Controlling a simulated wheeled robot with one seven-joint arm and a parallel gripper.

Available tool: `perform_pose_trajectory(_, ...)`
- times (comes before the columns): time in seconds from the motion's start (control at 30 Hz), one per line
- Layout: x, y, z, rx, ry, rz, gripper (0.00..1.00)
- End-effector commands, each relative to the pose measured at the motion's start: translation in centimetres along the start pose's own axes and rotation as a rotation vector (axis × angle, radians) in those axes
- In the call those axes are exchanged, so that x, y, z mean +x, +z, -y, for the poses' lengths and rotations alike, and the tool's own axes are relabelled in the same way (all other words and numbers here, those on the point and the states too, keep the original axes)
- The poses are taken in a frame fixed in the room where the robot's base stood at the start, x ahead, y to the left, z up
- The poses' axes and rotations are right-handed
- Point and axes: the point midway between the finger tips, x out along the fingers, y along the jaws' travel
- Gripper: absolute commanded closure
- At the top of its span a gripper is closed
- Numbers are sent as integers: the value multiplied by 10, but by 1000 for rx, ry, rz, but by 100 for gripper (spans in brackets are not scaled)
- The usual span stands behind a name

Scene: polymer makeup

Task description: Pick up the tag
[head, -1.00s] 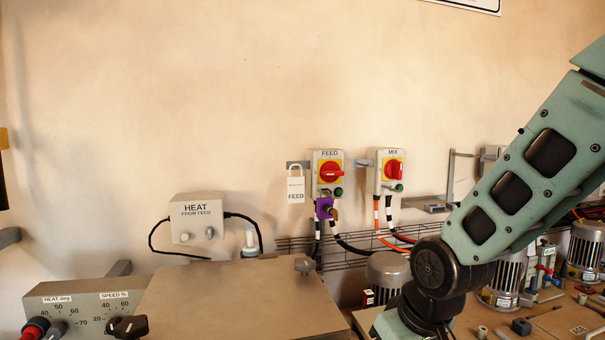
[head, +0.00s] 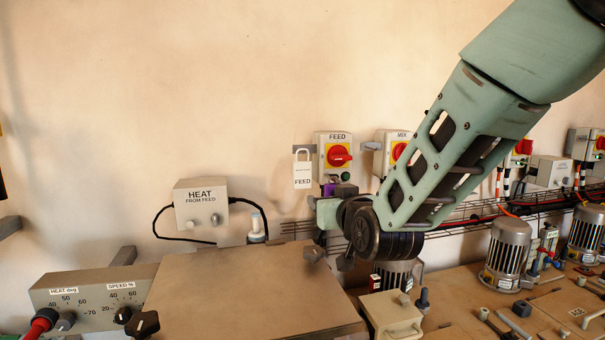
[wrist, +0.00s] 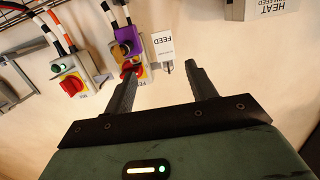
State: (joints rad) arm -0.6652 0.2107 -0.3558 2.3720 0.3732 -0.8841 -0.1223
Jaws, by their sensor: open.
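The tag (head: 303,174) is a white card lettered FEED with a loop at its top. It hangs on a grey bracket against the wall, just left of the grey FEED switch box (head: 328,170) with its red knob. In the wrist view the tag (wrist: 163,50) appears upside down, beyond my fingertips and between their directions. My gripper (wrist: 160,70) is open and empty, apart from the tag. In the head view my wrist is below and right of the tag, in front of the switch's lower part; the fingertips are hard to make out.
A purple fitting (wrist: 128,42) on the FEED switch is close to my left finger in the wrist view. The MIX switch (head: 386,150) is right of it. A HEAT box (head: 200,205) with a cable hangs at left. A flat-topped cabinet (head: 245,290) stands below; motors and tools crowd the right bench.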

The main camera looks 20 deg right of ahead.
Motion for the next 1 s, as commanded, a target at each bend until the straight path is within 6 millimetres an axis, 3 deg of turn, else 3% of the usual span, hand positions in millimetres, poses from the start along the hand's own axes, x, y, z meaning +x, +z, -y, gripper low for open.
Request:
perform_pose_trajectory(0.1,2,-18,7,-6,11,-89,44)
perform_pose_trajectory(0.27,13,-29,8,-9,21,-126,44)
perform_pose_trajectory(0.7,92,-40,6,-11,19,-123,44)
perform_pose_trajectory(1.0,122,-41,5,-8,18,-123,44)
